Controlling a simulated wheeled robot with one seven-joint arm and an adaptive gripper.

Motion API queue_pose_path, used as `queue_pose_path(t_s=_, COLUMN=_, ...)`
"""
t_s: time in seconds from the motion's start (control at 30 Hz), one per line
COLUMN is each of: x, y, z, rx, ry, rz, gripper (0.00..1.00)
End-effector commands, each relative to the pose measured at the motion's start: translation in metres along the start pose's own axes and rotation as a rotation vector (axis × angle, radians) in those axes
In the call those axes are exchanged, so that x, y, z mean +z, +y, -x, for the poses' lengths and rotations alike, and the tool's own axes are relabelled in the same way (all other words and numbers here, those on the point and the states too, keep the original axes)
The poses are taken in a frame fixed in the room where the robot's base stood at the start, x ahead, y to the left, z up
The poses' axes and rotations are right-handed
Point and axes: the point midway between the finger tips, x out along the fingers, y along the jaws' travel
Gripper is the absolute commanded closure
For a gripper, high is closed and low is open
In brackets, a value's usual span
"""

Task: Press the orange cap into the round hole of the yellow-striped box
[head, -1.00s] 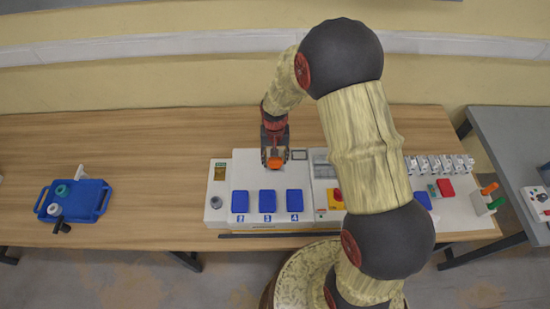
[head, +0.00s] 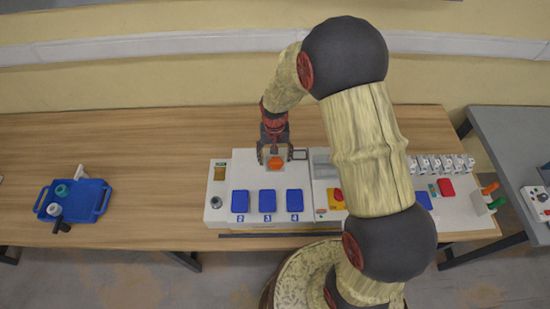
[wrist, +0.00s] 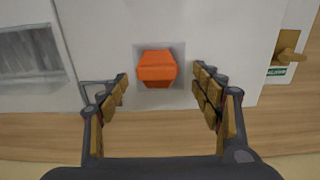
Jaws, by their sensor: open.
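The orange cap (head: 275,162) sits in a square grey recess near the back edge of a white box (head: 245,166). In the wrist view the cap (wrist: 157,68) shows as an angular orange block in that recess. My gripper (head: 275,155) is open at the box's back edge; in the wrist view its fingers (wrist: 161,74) stand apart on either side of the cap, with gaps to it. I cannot make out a round hole or yellow stripes on any box, nor how deep the cap sits.
Several blue covers (head: 267,201) line the white box's front. A yellow switch with a red knob (head: 336,199) lies right, partly behind my arm. A blue tray (head: 92,198) with small parts is far left. The table (head: 150,150) between is clear.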

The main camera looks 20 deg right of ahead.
Motion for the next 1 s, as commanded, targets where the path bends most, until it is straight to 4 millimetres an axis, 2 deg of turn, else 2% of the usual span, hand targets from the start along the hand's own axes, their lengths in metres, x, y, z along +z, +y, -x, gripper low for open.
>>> queue_pose_path(t_s=0.4, x=0.0, y=0.0, z=0.081, rx=-0.001, ry=0.002, rz=0.0, gripper=0.35)
queue_pose_path(t_s=0.53, x=0.0, y=0.0, z=0.097, rx=0.0, ry=0.0, rz=0.0, gripper=0.35)
queue_pose_path(t_s=0.77, x=0.0, y=0.0, z=0.114, rx=0.0, ry=-0.001, rz=0.0, gripper=0.35)
queue_pose_path(t_s=1.0, x=0.0, y=0.0, z=0.146, rx=0.0, ry=0.0, rz=0.0, gripper=0.35)
